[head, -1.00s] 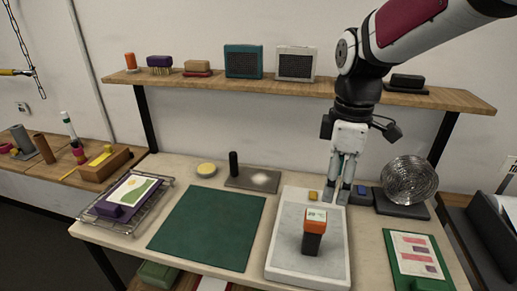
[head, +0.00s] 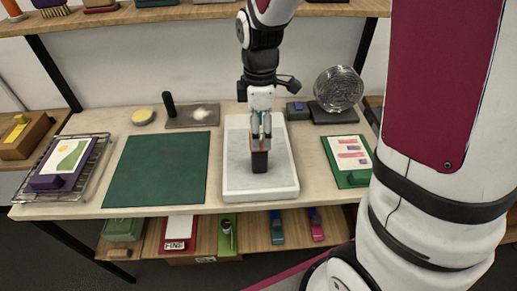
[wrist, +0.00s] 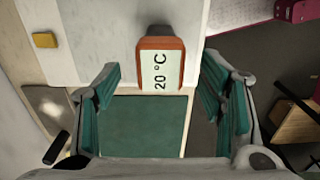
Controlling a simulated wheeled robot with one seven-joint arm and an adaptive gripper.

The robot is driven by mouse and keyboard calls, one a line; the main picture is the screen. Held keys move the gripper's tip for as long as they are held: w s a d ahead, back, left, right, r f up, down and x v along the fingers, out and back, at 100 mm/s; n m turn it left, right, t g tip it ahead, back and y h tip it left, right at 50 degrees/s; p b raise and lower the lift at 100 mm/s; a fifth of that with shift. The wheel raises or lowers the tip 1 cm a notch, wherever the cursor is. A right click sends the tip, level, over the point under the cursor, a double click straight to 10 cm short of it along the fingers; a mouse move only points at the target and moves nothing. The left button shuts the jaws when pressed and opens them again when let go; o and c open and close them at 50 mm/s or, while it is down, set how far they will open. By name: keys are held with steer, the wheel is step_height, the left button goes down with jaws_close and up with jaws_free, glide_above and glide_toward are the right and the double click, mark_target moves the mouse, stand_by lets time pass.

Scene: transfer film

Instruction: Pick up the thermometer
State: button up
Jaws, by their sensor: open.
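The thermometer (head: 259,162) has a dark body and an orange head, and it stands upright on the pale stone slab (head: 232,184). In the wrist view the thermometer (wrist: 161,66) shows its display, which reads 20 °C, beyond and between the fingertips. My gripper (head: 262,142) points down over the thermometer, and its fingers partly hide the orange head in the head view. In the wrist view my gripper (wrist: 160,72) is open, with teal-padded fingers on either side and a visible gap to each side of the head. I cannot tell whether the fingertips reach down beside it.
A green mat (head: 158,170) lies left of the slab, and a clipboard (head: 349,158) lies to the right. A yellow block (wrist: 45,40) sits on the slab's edge area in the wrist view.

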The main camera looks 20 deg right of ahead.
mark_target(259, 153)
steer(key=shift+f, duration=1.85)
steer(key=c, duration=1.4)
steer(key=shift+r, duration=0.1)
